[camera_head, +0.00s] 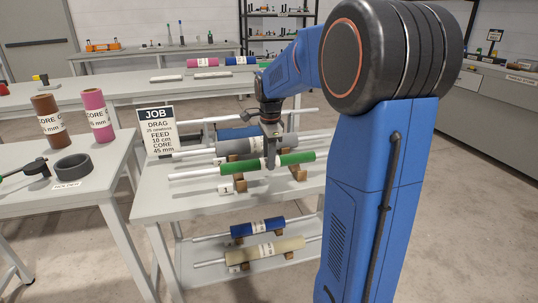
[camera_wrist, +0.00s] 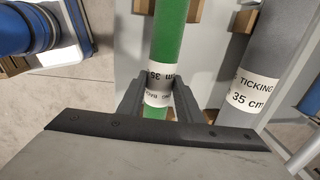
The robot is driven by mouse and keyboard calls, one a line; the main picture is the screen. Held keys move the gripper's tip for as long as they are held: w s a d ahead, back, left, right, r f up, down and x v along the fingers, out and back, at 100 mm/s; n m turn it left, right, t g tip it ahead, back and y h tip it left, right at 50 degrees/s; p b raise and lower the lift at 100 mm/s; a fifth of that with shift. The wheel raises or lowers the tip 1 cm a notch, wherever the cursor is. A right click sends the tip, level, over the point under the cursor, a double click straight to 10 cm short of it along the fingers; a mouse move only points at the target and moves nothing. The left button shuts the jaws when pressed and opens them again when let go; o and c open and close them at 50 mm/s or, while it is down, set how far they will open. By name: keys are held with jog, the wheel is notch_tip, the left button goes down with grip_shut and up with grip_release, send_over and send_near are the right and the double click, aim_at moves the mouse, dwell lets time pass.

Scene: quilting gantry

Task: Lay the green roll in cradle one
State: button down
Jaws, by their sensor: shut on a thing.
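The green roll (camera_head: 296,158), on a pale rod with a white label band, lies level across the front of the table. My gripper (camera_head: 271,160) is shut around its label band; the wrist view shows the two fingers (camera_wrist: 160,98) on either side of the green roll (camera_wrist: 168,35). Cradle one, marked by a "1" tag (camera_head: 226,189), has brown wooden blocks (camera_head: 298,174) directly below the roll. In the wrist view a block (camera_wrist: 196,10) shows beside the roll. I cannot tell whether the roll touches the blocks.
A grey ticking roll (camera_head: 236,146) lies parallel just behind, with a blue roll (camera_head: 237,132) beyond it. A job sign (camera_head: 158,130) stands at the table's left. Blue (camera_head: 257,228) and cream (camera_head: 265,250) rolls lie on the lower shelf. Brown and pink rolls stand on the left table.

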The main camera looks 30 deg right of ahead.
jog(key=shift+f, duration=1.5)
jog(key=c, duration=1.2)
grip_release()
jog(key=r, duration=1.1)
jog(key=s+r, duration=0.1)
jog(key=r, duration=0.5)
jog(key=shift+a+r, duration=0.15)
